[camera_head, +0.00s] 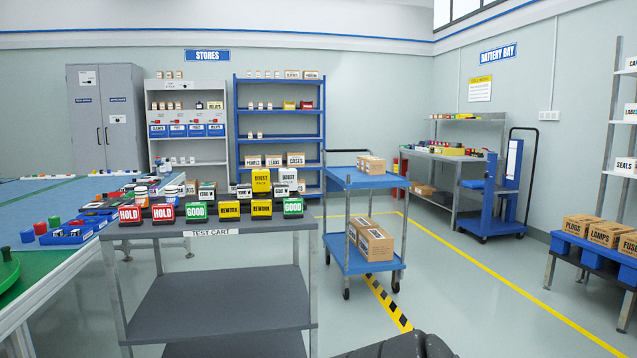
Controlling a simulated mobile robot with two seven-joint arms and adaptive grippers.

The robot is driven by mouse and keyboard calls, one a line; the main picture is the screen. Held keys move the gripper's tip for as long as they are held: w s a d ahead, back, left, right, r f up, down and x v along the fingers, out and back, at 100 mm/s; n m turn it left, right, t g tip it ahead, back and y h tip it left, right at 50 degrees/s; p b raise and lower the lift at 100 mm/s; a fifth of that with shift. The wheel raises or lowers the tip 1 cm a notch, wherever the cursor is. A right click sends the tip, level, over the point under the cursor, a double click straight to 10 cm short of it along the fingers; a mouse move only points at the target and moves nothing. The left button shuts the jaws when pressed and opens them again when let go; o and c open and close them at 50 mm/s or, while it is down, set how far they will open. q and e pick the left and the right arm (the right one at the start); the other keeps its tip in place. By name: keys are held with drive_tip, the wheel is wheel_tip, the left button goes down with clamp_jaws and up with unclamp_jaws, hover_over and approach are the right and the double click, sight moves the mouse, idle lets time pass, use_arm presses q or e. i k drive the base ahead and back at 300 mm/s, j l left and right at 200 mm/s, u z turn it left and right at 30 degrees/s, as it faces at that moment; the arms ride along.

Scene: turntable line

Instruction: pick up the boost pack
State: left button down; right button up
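A yellow pack (261,180) with a label that seems to read BOOST stands upright at the back of the test cart's top (213,232). A dark part of mine (402,346) shows at the bottom edge, right of the cart and well short of the packs. It may be my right gripper, but no fingertips show. My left gripper is out of view.
Red HOLD blocks (130,215), green GOOD blocks (293,207) and REWORK blocks (229,209) line the cart's front edge. The turntable bench (75,197) stands at left. A blue trolley (362,180) with boxes stands behind right. The floor at right (480,300) is open.

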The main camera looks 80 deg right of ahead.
sight(261, 178)
drive_tip(key=z, duration=2.2)
drive_tip(key=i+l, duration=0.2)
drive_tip(key=l, duration=0.15)
drive_tip(key=i+l+u, duration=0.1)
drive_tip(key=l, duration=0.25)
drive_tip(key=i+l, duration=0.25)
drive_tip(key=i+l+u, duration=0.1)
drive_tip(key=l, duration=0.35)
drive_tip(key=i+l, duration=0.2)
drive_tip(key=l, duration=0.15)
drive_tip(key=i+l+u, duration=0.1)
drive_tip(key=l, duration=0.25)
drive_tip(key=i+l, duration=0.25)
drive_tip(key=l, duration=0.15)
drive_tip(key=u, duration=0.05)
